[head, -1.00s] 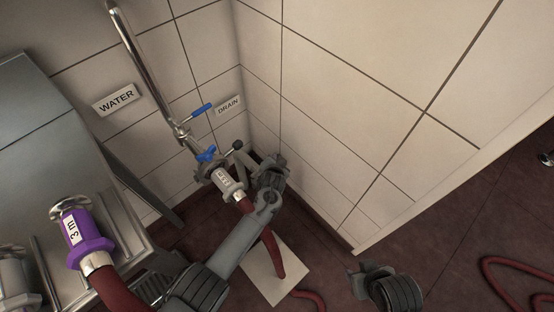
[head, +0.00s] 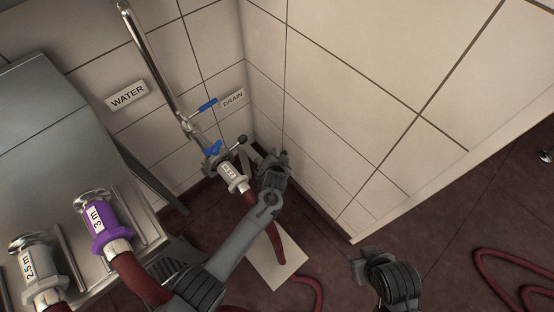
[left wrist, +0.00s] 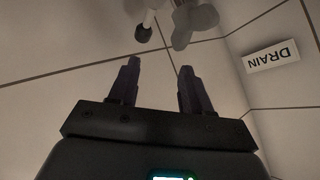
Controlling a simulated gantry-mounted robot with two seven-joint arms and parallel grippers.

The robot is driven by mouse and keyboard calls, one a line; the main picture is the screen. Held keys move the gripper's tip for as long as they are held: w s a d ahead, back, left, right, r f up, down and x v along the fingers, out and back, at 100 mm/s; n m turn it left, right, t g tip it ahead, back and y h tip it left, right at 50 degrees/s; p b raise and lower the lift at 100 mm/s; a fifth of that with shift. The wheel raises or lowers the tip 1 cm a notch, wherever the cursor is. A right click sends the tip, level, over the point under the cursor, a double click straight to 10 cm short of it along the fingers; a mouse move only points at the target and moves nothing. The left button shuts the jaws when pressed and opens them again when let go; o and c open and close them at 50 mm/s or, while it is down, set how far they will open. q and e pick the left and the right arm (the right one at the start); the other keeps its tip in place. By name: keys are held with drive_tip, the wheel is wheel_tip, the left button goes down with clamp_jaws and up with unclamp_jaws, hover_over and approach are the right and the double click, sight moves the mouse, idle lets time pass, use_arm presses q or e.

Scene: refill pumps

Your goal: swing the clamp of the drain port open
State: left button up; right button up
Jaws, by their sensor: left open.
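The drain port's blue-handled fitting (head: 213,148) is on the pipe end below the DRAIN sign (head: 233,98). A labelled grey hose coupling (head: 231,175) is joined below it. A lever with a black knob (head: 241,141) sticks out beside the joint, apparently the clamp's. My left gripper (head: 274,160) is just right of the coupling, by the wall corner. In the left wrist view its fingers (left wrist: 156,88) are open with nothing between them. The black-tipped lever (left wrist: 143,33) and a blurred grey winged part (left wrist: 191,22) lie beyond the fingertips.
A second blue handle (head: 208,104) sits above. The WATER sign (head: 127,95) is on the left wall. Purple 3 m (head: 101,222) and grey 2.5 m (head: 38,270) couplings stand at left. The tiled right wall is close to my left gripper. A red hose (head: 500,270) lies on the floor.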

use_arm(q)
drive_tip(key=p+v, duration=0.4)
drive_tip(key=v, duration=0.2)
drive_tip(key=shift+s, duration=0.15)
